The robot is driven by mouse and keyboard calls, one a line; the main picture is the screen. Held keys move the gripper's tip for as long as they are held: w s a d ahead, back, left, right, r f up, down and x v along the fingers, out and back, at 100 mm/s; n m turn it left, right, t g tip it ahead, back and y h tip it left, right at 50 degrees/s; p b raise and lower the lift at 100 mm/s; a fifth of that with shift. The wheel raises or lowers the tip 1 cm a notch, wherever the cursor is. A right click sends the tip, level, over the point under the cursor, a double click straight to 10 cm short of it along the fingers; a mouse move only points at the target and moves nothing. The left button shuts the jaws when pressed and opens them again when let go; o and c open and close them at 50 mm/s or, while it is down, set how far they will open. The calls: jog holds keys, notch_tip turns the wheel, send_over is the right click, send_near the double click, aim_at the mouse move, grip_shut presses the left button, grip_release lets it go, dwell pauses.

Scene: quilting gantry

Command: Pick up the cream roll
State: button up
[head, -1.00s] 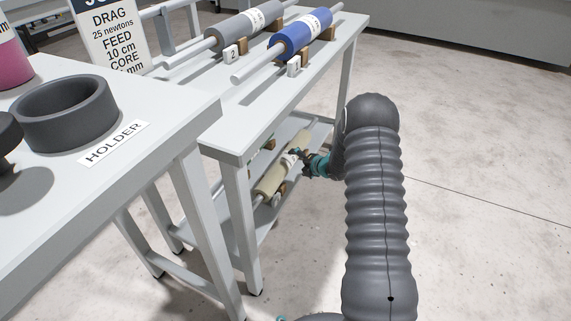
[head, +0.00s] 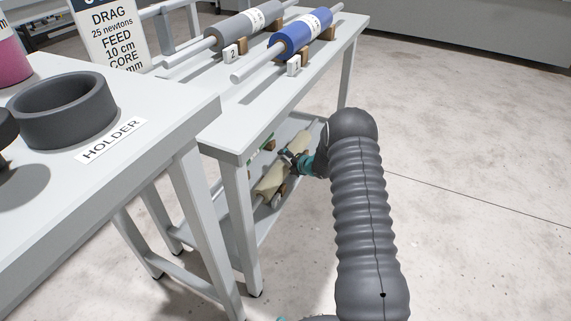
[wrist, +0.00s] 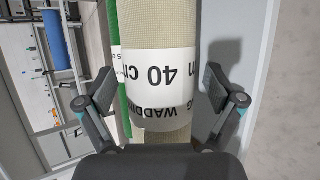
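The cream roll (head: 272,181) lies on the lower shelf of the rack in the head view. In the wrist view the cream roll (wrist: 160,28) runs up the middle, with a white band label reading "40 cm" and "WADDING". My gripper (wrist: 160,90) is open, with one finger on each side of the labelled part. A gap shows between the right finger and the roll; the left finger is close to the roll's edge. In the head view my gripper (head: 292,158) is at the roll and hides part of it.
A green roll (wrist: 119,55) lies just left of the cream roll. A grey roll (head: 246,20) and a blue roll (head: 300,34) rest on the top shelf (head: 262,95) above. A table with a dark holder ring (head: 64,110) stands at the left. Open floor lies to the right.

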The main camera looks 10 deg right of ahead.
jog(key=shift+r, duration=0.1)
jog(key=c, duration=1.3)
